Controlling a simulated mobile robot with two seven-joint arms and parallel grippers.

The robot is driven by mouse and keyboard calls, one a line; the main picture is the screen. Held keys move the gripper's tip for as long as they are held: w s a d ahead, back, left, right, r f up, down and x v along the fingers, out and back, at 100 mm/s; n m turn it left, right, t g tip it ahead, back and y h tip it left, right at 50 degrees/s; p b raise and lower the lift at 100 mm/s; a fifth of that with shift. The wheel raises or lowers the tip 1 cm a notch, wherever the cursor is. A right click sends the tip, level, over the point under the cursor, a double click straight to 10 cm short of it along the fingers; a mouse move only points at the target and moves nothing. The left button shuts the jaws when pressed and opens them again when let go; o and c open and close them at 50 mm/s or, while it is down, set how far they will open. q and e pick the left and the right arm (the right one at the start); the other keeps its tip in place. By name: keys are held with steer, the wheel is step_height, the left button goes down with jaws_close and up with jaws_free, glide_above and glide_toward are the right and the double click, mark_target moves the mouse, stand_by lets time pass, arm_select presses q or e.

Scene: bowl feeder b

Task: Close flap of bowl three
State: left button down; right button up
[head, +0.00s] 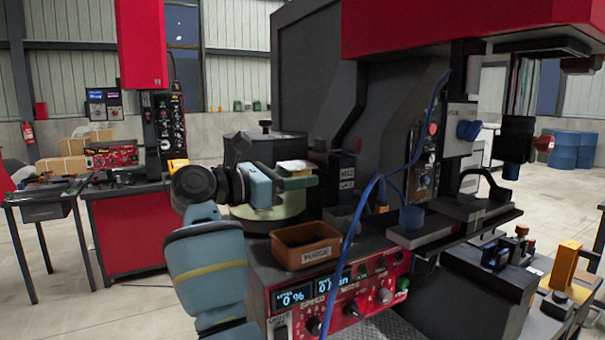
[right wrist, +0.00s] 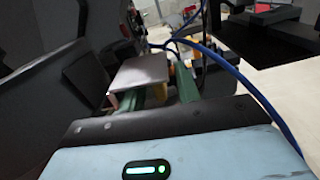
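My right gripper (head: 297,182), with green fingers on a blue-grey body, is at the upper front of a dark round bowl feeder (head: 262,150). Its fingers (right wrist: 168,92) show apart in the right wrist view, with a gap between them. A pale flat plate (head: 294,166), which looks like a flap, lies just above the fingers. In the right wrist view the plate (right wrist: 140,72) covers part of the left finger; I cannot tell whether they touch. A pale green bowl part (head: 270,212) shows below, partly hidden by my arm. No bowl number is readable. My left gripper is not in view.
A brown bin labelled PURGE (head: 305,246) stands on the red control panel (head: 350,300) below the gripper. A blue cable (head: 372,190) hangs to the right, and it also passes close in the right wrist view (right wrist: 240,75). A dark machine column (head: 310,70) rises behind.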

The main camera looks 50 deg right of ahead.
steer(key=shift+s+d, duration=0.1)
steer(key=shift+d, duration=0.2)
